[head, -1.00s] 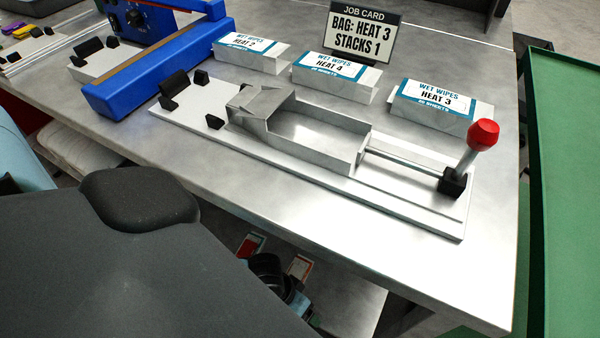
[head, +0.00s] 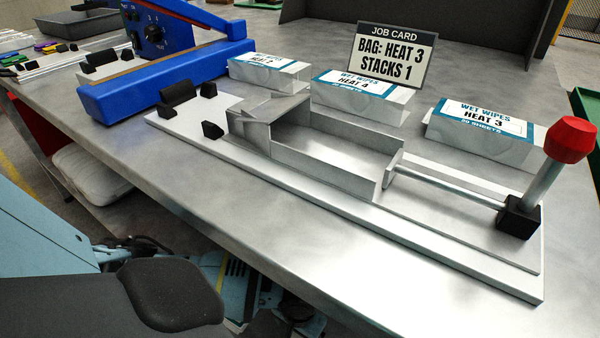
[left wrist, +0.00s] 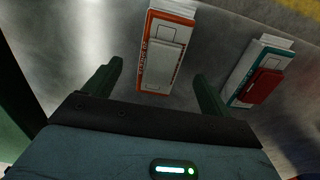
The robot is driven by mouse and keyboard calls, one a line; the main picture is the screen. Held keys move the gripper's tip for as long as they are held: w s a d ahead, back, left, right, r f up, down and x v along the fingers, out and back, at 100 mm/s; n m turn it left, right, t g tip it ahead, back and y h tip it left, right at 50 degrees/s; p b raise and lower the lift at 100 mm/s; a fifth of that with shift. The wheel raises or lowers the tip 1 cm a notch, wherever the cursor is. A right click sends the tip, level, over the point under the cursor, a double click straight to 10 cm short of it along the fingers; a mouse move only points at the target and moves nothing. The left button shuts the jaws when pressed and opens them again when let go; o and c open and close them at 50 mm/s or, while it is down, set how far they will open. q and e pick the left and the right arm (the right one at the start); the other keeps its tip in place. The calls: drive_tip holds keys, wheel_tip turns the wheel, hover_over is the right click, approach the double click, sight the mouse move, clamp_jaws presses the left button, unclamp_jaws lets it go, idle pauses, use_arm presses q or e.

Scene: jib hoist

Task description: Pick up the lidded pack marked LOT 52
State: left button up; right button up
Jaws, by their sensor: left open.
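In the left wrist view, a white pack with an orange-printed border and a pale grey lid (left wrist: 163,62) lies beyond my left gripper (left wrist: 157,70). My left gripper is open, its two dark green fingers apart, one to either side of that pack in the picture. I cannot tell how far the pack is from the fingertips. A second white pack with a teal border and a red lid (left wrist: 264,86) lies to the right, outside the fingers. No LOT 52 mark is readable on either pack. My right gripper is not in view.
The steel bench holds a metal tray jig (head: 330,150) with a red-knobbed lever (head: 570,140). Wet-wipes stacks (head: 480,125), a job card (head: 395,55) and a blue sealer (head: 160,85) stand behind and left. The bench's front strip is clear.

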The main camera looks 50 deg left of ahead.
sight(299, 337)
use_arm(q)
drive_tip(key=shift+f, duration=0.4)
drive_tip(key=shift+f+b, duration=0.35)
wheel_tip(299, 337, down, 3)
drive_tip(key=shift+a+f+b, duration=0.1)
drive_tip(key=shift+f+b, duration=0.1)
drive_tip(key=shift+b, duration=0.9)
drive_tip(key=shift+f, duration=0.45)
drive_tip(key=c, duration=1.1)
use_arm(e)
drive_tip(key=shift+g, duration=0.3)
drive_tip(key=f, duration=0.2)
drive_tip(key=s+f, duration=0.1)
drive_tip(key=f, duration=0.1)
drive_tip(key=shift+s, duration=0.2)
